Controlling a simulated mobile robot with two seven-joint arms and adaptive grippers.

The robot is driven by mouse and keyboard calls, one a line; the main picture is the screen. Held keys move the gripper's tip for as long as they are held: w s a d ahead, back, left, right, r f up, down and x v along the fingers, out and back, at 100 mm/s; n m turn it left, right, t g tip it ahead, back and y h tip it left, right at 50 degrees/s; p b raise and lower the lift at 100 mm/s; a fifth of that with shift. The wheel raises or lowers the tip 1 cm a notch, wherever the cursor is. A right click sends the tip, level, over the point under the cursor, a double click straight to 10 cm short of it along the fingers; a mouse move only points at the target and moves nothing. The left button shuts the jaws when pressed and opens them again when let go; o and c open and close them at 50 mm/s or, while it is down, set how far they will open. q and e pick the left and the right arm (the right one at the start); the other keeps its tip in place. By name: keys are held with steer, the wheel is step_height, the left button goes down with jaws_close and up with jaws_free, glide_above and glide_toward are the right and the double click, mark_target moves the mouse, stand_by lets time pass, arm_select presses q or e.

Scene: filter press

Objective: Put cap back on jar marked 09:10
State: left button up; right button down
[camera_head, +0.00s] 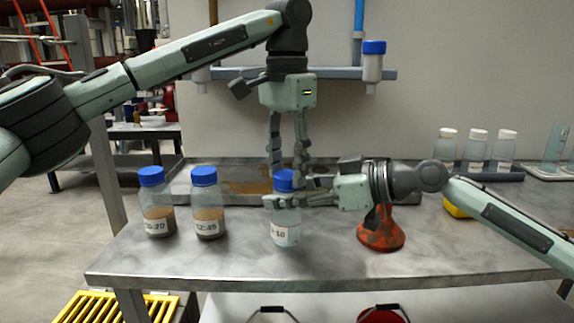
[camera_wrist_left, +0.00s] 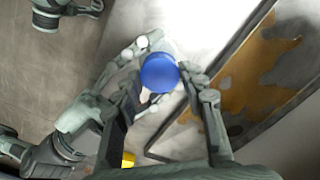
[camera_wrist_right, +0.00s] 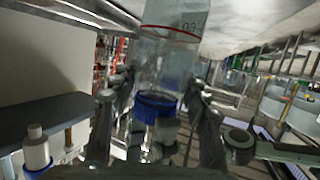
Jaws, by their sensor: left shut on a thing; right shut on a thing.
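A clear jar (camera_head: 287,228) stands upright at the middle of the steel table. Its label is partly hidden in the head view and ends in what looks like 10. My right gripper (camera_head: 275,200) comes in from the right and is shut around the jar's body. A blue cap (camera_head: 284,181) sits at the jar's mouth; it also shows from above in the left wrist view (camera_wrist_left: 159,72). My left gripper (camera_head: 284,174) points down from above and is shut on the cap. In the right wrist view the cap (camera_wrist_right: 156,106) is at the jar's neck; how tightly it sits I cannot tell.
Two blue-capped jars with brown contents stand at the left, a far-left jar (camera_head: 158,205) and a jar marked 12:45 (camera_head: 208,205). An orange-red funnel-shaped thing (camera_head: 381,232) stands right of the middle jar. White-capped bottles (camera_head: 478,147) stand at the back right. The table front (camera_head: 330,262) is clear.

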arm_select(q)
steer(key=o, duration=0.7)
steer(key=shift+o, duration=0.2)
steer(key=shift+r, duration=0.1)
steer(key=shift+r, duration=2.15)
steer(key=shift+c, duration=0.5)
